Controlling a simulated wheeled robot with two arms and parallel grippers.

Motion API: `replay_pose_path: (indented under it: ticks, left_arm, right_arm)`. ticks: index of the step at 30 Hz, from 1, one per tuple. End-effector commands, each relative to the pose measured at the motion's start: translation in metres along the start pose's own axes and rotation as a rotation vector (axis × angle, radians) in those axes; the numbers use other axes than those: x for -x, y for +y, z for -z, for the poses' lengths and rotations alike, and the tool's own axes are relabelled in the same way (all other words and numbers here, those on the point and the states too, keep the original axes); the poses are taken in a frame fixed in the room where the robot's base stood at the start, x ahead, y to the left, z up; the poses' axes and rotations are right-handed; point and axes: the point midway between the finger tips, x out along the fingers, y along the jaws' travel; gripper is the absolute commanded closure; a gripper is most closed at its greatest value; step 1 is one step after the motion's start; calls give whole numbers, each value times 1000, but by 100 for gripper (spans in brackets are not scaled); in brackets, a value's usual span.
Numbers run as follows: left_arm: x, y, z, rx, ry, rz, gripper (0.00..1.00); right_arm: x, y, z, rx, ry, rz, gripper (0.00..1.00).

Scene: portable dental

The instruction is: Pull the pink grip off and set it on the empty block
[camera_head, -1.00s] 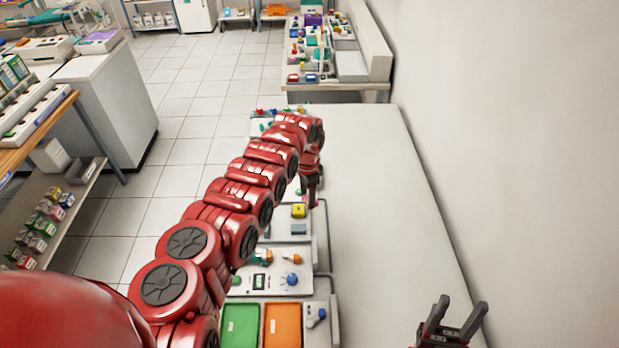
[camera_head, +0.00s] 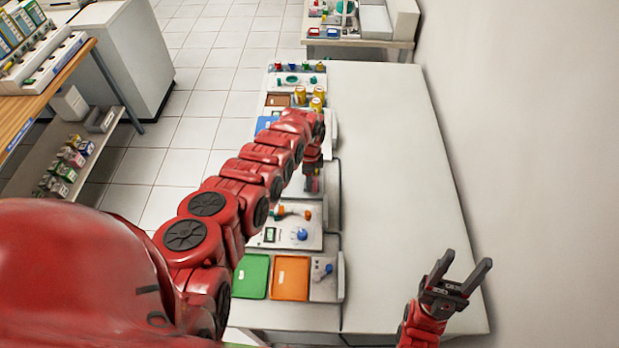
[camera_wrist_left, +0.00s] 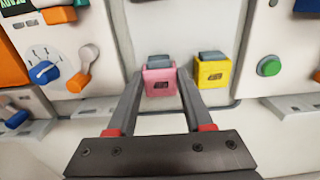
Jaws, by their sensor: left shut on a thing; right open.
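The pink grip (camera_wrist_left: 159,82), a small block with a dark label and a grey part at its far side, sits between the fingertips of my left gripper (camera_wrist_left: 160,74) in the left wrist view. The gripper is shut on it. A similar yellow block (camera_wrist_left: 212,73) stands just to its right, apart from the fingers. In the head view my left gripper (camera_head: 313,180) points down at the panel row, and its arm hides much of what is there. My right gripper (camera_head: 455,280) is open and empty above the right side of the table. I cannot pick out an empty block.
The white table (camera_head: 390,200) is bare on its right side, beside the wall. Panels along its left hold a green tray (camera_head: 251,276), an orange tray (camera_head: 290,278) and a blue knob (camera_head: 302,234). Several yellow cylinders (camera_head: 317,98) stand farther back.

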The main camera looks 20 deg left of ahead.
Motion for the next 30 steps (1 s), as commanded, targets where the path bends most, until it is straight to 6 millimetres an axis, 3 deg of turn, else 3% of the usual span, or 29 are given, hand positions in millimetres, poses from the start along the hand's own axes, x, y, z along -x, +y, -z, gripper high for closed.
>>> replay_pose_path:
  ticks: [27,28,30]
  left_arm:
    - [-6,0,-2,2,0,0,100]
    - [-6,0,-2,2,0,0,47]
    - [-6,0,-2,2,0,0,35]
  right_arm:
    - [5,0,-1,0,0,0,45]
    - [5,0,-1,0,0,0,45]
    - [5,0,-1,0,0,0,45]
